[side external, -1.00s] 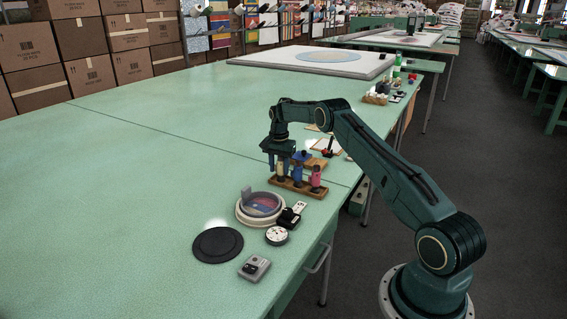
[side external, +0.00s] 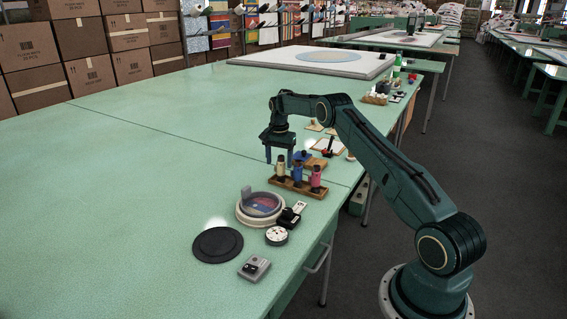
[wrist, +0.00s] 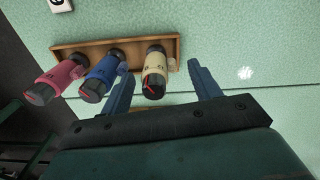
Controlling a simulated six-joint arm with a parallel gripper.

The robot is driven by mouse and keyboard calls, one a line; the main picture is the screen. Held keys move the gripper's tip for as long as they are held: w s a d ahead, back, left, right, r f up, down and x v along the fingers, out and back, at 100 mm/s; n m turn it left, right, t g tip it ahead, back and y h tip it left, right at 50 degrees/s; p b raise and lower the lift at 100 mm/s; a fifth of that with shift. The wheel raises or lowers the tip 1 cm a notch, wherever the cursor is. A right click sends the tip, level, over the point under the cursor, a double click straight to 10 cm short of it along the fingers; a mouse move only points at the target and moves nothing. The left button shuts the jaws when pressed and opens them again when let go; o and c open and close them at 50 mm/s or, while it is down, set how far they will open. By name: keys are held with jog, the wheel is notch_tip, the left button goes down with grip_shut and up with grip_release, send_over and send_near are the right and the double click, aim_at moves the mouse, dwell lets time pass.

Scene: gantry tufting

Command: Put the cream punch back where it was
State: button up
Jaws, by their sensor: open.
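The cream punch (side external: 280,171) stands in the left end of the wooden rack (side external: 294,189) in the side view. In the wrist view the cream punch (wrist: 155,72) is at the right end of the rack (wrist: 108,47), with a dark cap and a red mark. My gripper (side external: 279,160) is open above the cream punch, with nothing held. In the wrist view its fingers (wrist: 161,72) are spread wide on either side of the punch in the picture. The rack slot under the punch is hidden.
A blue punch (side external: 298,173) and a pink punch (side external: 316,178) stand beside it in the rack. A round cream-rimmed dish (side external: 240,212), a white dial (side external: 276,236), a black disc (side external: 217,244) and a grey box (side external: 254,268) lie in front. The green table at left is clear.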

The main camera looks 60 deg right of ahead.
notch_tip(320, 180, up, 9)
jog(key=shift+f, duration=0.1)
dwell(0.3)
jog(key=shift+r, duration=0.2)
dwell(0.3)
